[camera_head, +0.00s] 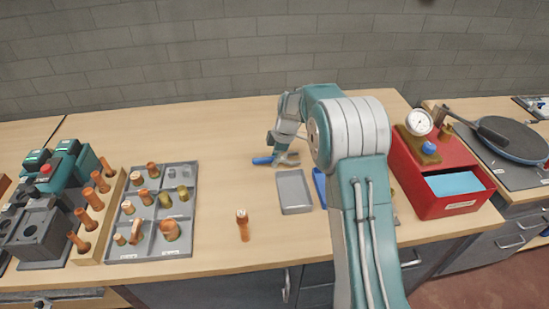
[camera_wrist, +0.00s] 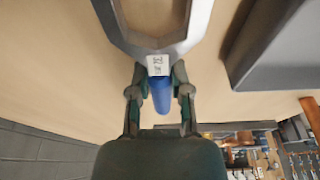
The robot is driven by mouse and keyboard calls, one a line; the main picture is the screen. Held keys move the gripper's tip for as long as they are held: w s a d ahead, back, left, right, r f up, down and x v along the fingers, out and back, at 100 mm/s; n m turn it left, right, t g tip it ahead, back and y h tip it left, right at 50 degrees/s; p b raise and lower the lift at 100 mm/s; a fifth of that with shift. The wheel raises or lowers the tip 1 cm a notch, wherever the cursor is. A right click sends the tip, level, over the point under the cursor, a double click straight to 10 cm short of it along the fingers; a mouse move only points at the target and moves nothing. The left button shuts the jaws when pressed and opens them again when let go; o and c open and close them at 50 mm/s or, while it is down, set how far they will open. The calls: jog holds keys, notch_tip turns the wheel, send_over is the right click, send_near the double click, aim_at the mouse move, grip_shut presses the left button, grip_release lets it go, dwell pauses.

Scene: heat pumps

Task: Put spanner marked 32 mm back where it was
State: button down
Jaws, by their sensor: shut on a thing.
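The spanner has a blue handle (camera_head: 264,160) and a grey open-ended jaw (camera_head: 288,159). In the wrist view its blue handle (camera_wrist: 163,95) lies between the fingers, with a white label (camera_wrist: 158,65) near the jaw that seems to read 32. My gripper (camera_wrist: 160,85) is shut on the spanner just behind the label. In the head view my gripper (camera_head: 277,150) is low over the far middle of the table, pointing down. I cannot tell whether the spanner touches the tabletop.
A red box (camera_head: 440,205) is at right. A sorting tray (camera_head: 152,254) with copper fittings is at left. The tabletop left of the spanner is clear.

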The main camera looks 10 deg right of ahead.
aim_at(285, 158)
jog(key=shift+s+d+f, duration=0.1)
jog(key=shift+s+f, duration=0.05)
jog(key=shift+f, duration=0.4)
jog(key=shift+s+f, duration=0.15)
jog(key=shift+f, duration=0.35)
dwell(0.4)
jog(key=c, duration=0.8)
grip_release()
jog(key=o, duration=0.3)
jog(key=shift+w+f, duration=0.1)
jog(key=shift+w+a+f, duration=0.1)
jog(key=shift+a, duration=0.1)
jog(key=shift+d, duration=0.25)
jog(key=v, duration=1.2)
jog(key=shift+w+r, duration=0.1)
jog(key=shift+r, duration=0.15)
